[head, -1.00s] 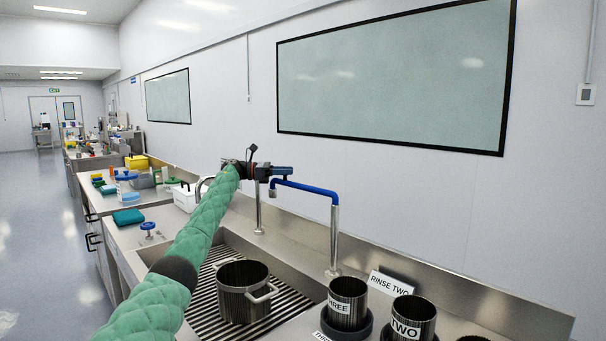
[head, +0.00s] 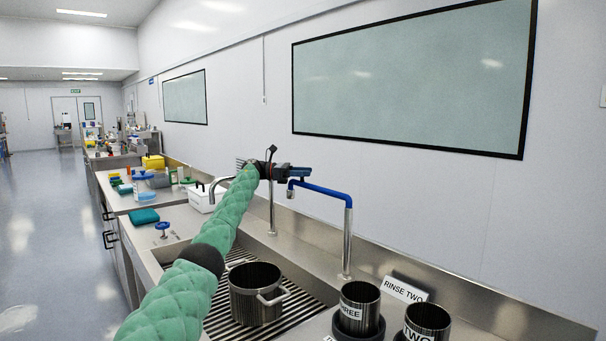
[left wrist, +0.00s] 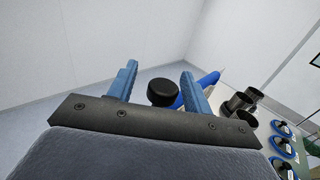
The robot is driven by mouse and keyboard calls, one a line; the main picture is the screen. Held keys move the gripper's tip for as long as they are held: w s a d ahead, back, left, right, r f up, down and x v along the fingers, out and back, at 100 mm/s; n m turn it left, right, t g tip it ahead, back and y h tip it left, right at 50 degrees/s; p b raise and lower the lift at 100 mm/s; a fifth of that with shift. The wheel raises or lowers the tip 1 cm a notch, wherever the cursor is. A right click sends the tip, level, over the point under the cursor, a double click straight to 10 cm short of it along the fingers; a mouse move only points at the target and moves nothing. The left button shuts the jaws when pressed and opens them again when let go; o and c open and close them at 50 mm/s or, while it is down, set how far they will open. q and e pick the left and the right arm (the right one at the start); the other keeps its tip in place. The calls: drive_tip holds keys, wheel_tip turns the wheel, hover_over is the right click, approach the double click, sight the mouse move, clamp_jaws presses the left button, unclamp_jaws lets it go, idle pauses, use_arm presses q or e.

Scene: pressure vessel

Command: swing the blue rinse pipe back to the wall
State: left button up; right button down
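The blue rinse pipe (head: 322,189) tops a steel post (head: 347,245) behind the sink, its arm reaching left over the sink with its end bent down. My left gripper (head: 306,174) is at that bent end, level with the pipe. In the left wrist view, its two blue fingers (left wrist: 157,85) stand apart. A round black piece (left wrist: 162,93), apparently the pipe's end, shows between them, nearer the right finger. The blue pipe (left wrist: 207,80) also shows behind and beyond that finger. Whether either finger touches it, I cannot tell. My right gripper is in neither view.
A steel pot (head: 257,294) stands on the sink's ribbed grating (head: 225,322). Steel cups labelled THREE (head: 359,302) and TWO (head: 428,323) stand to the right, near a RINSE TWO sign (head: 404,289). A thin steel tap (head: 213,187) rises at the left. The wall behind the pipe is clear.

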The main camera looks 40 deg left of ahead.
use_arm(q)
drive_tip(key=shift+r, duration=0.2)
drive_tip(key=shift+r+b, duration=0.45)
drive_tip(key=shift+r, duration=1.25)
drive_tip(key=shift+w+d+r, duration=0.1)
drive_tip(key=shift+d+r, duration=0.05)
drive_tip(key=shift+d, duration=0.15)
drive_tip(key=w+d+r+b, duration=0.1)
drive_tip(key=d+r+b, duration=0.1)
drive_tip(key=d+r, duration=0.4)
drive_tip(key=shift+w+d+r, duration=0.4)
drive_tip(key=shift+d, duration=2.05)
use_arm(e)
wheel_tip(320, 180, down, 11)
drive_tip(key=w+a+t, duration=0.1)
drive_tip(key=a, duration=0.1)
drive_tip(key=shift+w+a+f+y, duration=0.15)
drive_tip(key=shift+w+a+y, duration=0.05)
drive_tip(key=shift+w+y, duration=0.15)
